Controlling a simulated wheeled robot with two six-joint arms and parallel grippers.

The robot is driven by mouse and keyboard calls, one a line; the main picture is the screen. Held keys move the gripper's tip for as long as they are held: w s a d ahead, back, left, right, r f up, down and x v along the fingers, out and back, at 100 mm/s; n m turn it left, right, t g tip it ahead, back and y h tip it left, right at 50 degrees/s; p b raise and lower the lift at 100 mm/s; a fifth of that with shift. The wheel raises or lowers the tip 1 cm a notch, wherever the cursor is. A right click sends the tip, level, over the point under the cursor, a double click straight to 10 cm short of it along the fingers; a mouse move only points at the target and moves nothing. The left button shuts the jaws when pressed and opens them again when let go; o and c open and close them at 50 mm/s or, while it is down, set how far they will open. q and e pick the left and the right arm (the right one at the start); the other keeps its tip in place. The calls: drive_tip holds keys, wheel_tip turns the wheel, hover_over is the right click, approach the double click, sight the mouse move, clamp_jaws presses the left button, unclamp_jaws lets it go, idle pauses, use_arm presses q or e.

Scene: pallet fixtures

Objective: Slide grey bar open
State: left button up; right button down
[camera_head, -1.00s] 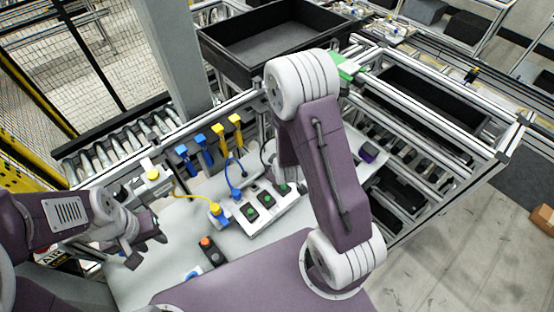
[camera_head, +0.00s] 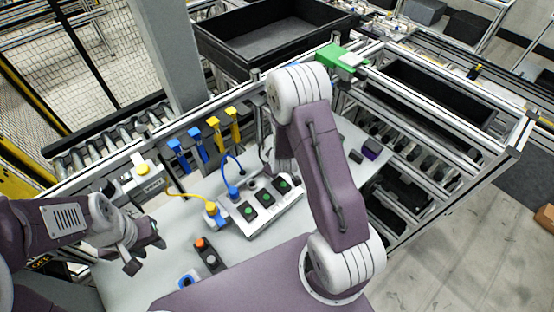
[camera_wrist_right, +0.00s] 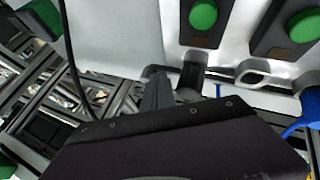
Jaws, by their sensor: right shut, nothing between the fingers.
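I cannot tell for certain which part is the grey bar; several grey metal rails frame the table, one of them along its back edge. My left gripper (camera_head: 143,250) is empty at the left of the table, its fingers apart. My right gripper shows in the right wrist view (camera_wrist_right: 172,88), shut and empty, close to the lower edge of a pale panel (camera_wrist_right: 120,35) with green buttons. Grey loop-shaped fittings (camera_wrist_right: 240,75) sit beside its fingertips; I cannot tell whether they touch. In the head view the right arm hides its own gripper.
A control box (camera_head: 262,205) with green buttons stands mid-table, with blue and yellow cables beside it. A red-button box (camera_head: 208,256) lies nearer. A black crate (camera_head: 270,45) and a green block (camera_head: 335,57) are behind. Blue and yellow clamps line the back edge.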

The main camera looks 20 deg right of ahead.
idle(0.3)
drive_tip(key=shift+w+d+f+b, duration=0.1)
drive_tip(key=shift+w+d+b, duration=0.1)
drive_tip(key=shift+d, duration=0.3)
drive_tip(key=shift+w+d+b, duration=0.1)
drive_tip(key=shift+w+d, duration=0.05)
drive_tip(key=shift+d, duration=0.35)
